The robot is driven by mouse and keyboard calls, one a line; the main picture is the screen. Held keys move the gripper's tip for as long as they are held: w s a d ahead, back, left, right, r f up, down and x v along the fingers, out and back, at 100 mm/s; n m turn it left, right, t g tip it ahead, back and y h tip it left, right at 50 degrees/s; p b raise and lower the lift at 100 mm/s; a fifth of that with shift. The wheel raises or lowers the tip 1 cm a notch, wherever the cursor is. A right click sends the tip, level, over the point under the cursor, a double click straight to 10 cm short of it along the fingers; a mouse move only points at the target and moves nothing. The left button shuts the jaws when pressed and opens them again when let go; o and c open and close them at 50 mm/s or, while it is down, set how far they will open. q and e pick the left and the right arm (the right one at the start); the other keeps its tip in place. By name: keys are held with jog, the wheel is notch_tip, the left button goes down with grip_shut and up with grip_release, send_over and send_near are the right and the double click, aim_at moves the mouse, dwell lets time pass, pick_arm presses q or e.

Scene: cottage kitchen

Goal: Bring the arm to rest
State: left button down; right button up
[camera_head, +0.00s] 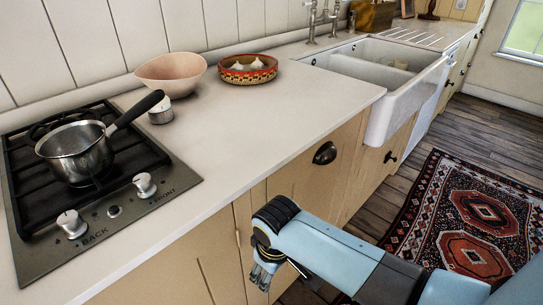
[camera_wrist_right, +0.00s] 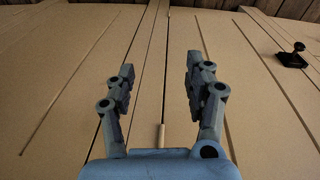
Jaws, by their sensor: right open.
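My right arm comes in from the lower right in the head view. Its gripper (camera_head: 262,277) points down in front of the cabinet doors, below the counter's front edge. In the right wrist view the gripper's two fingers (camera_wrist_right: 160,82) are spread apart with nothing between them. Behind them are the beige cabinet fronts (camera_wrist_right: 60,70). My left gripper is not in view.
A steel saucepan (camera_head: 77,155) stands on the gas hob (camera_head: 150,209). A pink bowl (camera_head: 170,73), a small white-and-metal container (camera_head: 160,112) and a patterned dish (camera_head: 248,77) stand on the counter (camera_head: 250,125). Farther right are the white sink (camera_head: 400,100) and a rug (camera_head: 430,195).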

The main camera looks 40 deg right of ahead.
jog(key=shift+s+d+f, duration=0.1)
jog(key=shift+f, duration=0.4)
jog(key=s+d+f+b, duration=0.2)
jog(key=s+f, duration=1)
jog(key=s, duration=0.3)
jog(key=s+d+f+b, duration=0.2)
jog(key=s+f, duration=1)
jog(key=s, duration=0.3)
jog(key=shift+s+m+g+b, duration=0.3)
jog(key=shift+m+g+b, duration=0.05)
jog(key=shift+m+g, duration=0.05)
jog(key=shift+f, duration=0.1)
